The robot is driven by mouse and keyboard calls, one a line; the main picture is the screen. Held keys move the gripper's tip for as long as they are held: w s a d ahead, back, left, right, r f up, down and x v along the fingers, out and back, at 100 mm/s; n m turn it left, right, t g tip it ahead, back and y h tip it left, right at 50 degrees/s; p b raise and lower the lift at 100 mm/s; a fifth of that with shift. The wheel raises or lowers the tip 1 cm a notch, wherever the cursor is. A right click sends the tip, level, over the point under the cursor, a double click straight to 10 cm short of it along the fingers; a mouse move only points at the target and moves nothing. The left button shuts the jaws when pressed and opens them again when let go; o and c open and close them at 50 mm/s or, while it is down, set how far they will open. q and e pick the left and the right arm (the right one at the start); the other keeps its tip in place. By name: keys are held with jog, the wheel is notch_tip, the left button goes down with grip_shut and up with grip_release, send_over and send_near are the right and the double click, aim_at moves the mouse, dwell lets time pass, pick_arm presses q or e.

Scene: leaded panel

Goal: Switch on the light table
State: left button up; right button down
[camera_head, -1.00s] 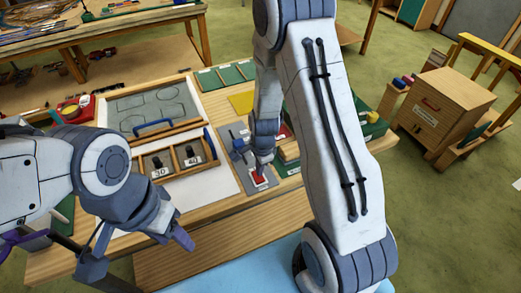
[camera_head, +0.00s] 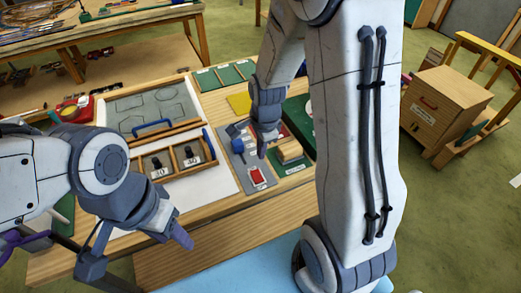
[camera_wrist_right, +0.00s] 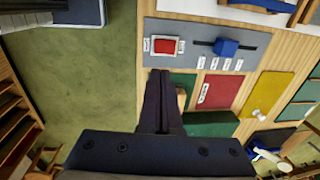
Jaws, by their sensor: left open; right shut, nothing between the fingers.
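The red rocker switch (camera_head: 257,176) sits in a white frame on a grey control plate (camera_head: 262,185) at the table's front right. It also shows in the right wrist view (camera_wrist_right: 166,46), beside a blue slider knob (camera_wrist_right: 226,47) with small labels. My right gripper (camera_head: 264,153) is shut and empty, raised behind the switch and apart from it. In the right wrist view its closed fingertips (camera_wrist_right: 161,74) point toward the plate, just below the switch in the picture. My left gripper (camera_head: 183,238) is open and empty over the table's front edge. I cannot tell whether the white surface (camera_head: 207,184) is lit.
A wooden tray (camera_head: 180,160) with two dark weighted pieces and a grey board (camera_head: 150,107) with drawn shapes lie left of the plate. Wooden blocks (camera_head: 290,150) and a green box (camera_head: 300,115) stand right of it. A wooden cabinet (camera_head: 445,105) stands on the floor.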

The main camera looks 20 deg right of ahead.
jog(key=s+a+r+n+b, duration=0.2)
jog(key=s+a+n, duration=0.6)
jog(key=s+n, duration=0.2)
jog(key=s+a+r+n+g+y+b, duration=0.1)
jog(key=s+a+r+n+b, duration=0.2)
jog(key=s+a+n, duration=0.5)
jog(key=s+n, duration=0.2)
jog(key=n, duration=0.5)
jog(key=shift+r, duration=0.25)
jog(key=shift+w+d, duration=0.1)
